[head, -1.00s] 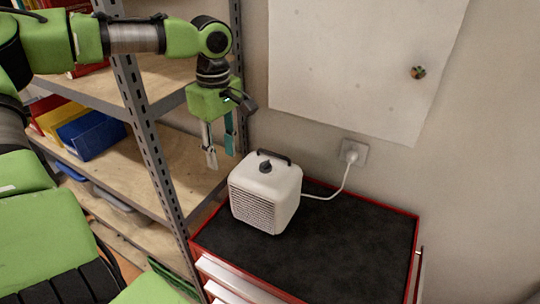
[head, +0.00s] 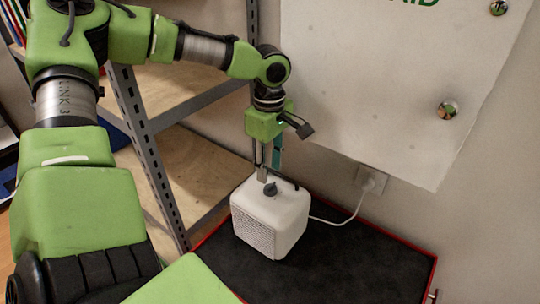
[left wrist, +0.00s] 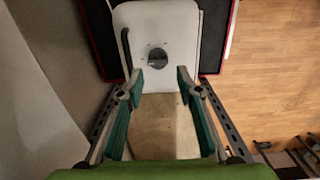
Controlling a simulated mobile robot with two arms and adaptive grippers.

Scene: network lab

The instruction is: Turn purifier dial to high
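My left gripper (head: 268,172) points down just behind the dial in the head view. In the left wrist view the left gripper (left wrist: 158,80) is open, with nothing between its fingers. Contact with the purifier cannot be told. My right gripper is out of view.
The cabinet top (head: 350,262) is clear to the right of the purifier. A white cord runs to a wall outlet (head: 372,180). A metal shelf rack (head: 160,175) stands close on the left. A white board (head: 400,100) hangs on the wall behind.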

